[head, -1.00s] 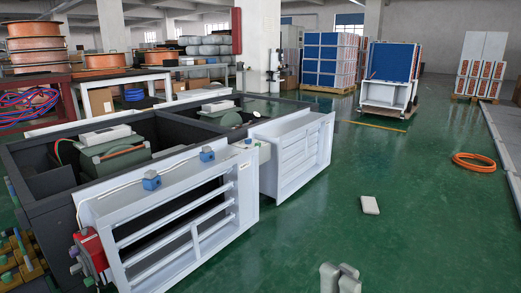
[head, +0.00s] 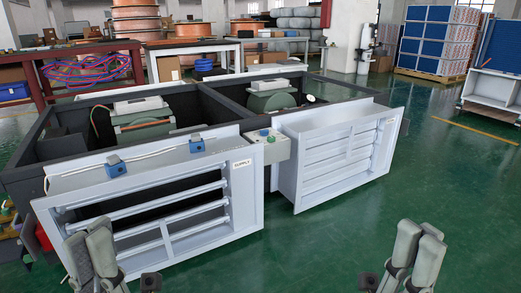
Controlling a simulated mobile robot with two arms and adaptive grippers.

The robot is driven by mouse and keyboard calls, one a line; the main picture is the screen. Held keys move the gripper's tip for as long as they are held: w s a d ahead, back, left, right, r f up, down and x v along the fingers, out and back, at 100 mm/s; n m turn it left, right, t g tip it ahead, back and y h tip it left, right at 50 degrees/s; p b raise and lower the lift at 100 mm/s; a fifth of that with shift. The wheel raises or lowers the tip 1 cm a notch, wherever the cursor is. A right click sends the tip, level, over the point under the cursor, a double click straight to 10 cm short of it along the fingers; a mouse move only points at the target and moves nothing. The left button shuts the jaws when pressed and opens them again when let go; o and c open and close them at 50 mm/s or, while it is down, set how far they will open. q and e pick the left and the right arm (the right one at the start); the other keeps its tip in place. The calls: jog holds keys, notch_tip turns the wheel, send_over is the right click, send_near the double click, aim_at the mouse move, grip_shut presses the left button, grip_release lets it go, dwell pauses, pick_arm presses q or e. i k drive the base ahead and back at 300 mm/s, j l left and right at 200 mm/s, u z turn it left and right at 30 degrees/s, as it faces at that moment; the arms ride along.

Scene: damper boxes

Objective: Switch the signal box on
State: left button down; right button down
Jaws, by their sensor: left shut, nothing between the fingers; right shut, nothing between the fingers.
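A small grey box with several buttons or knobs on its sloped top, one of them green, sits between the two white louvred damper frames; I take it as the signal box (head: 265,138). My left gripper (head: 88,234) is at the bottom left, in front of the left damper frame (head: 215,160), shut and empty. My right gripper (head: 420,234) is at the bottom right, over the green floor, shut and empty. Both are well apart from the grey box. The box's markings are too small to read.
The left damper frame bears a "SUPPLY" label and blue boxes (head: 116,166) on its top. The right damper frame (head: 290,165) stands beside it. Both front a dark open housing (head: 30,170). A red part (head: 44,236) is partly hidden at the left.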

aim_at(271, 139)
jog(key=i+l+u, duration=0.3)
jog(key=i+l, duration=0.2)
jog(key=l, duration=0.15)
jog(key=i+l+u, duration=0.15)
jog(key=l, duration=0.25)
jog(key=i+l+u, duration=0.15)
jog(key=i+l, duration=0.15)
jog(key=i+l+u, duration=0.15)
jog(key=i, duration=0.2)
jog(key=i+u, duration=0.2)
jog(key=i+l, duration=0.05)
jog(key=i, duration=0.05)
